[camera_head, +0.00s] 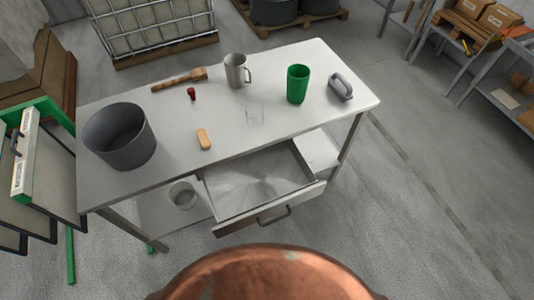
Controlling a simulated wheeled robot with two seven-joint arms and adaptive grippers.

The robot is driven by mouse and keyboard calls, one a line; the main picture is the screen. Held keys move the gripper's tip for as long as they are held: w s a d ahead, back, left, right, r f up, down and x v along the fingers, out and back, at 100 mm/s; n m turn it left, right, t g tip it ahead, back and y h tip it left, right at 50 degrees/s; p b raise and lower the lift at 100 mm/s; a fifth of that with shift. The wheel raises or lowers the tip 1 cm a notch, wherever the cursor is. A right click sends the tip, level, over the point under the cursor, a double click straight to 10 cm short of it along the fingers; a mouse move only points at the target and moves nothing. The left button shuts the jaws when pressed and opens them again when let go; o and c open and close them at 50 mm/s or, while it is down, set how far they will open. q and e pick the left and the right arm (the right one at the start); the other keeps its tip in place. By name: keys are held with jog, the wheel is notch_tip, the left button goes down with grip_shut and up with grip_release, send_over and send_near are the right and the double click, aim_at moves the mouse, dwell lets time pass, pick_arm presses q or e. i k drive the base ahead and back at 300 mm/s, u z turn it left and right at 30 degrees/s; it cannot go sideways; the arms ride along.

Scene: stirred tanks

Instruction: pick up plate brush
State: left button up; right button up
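I cannot tell for certain which thing is the plate brush. A grey block with an arched handle (341,87) lies near the right end of the grey table (250,88); its underside is hidden. A long brown wooden tool (180,80), with a thicker head at its right end, lies at the back left. A small tan block with rounded ends (203,139) lies near the front edge. Bristles cannot be made out on any of them. Neither of my grippers is in view, and nothing touches these things.
A dark grey pot (120,137), red item (191,94), metal jug (237,71), clear glass (255,116) and green cup (298,84) stand on the table. A drawer (258,180) stands open below its front edge. A copper rounded object (265,275) fills the bottom foreground.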

aim_at(340, 85)
jog(key=u, duration=0.85)
jog(key=k, duration=0.8)
jog(key=z, duration=0.55)
jog(key=i, duration=0.5)
jog(key=u, duration=0.05)
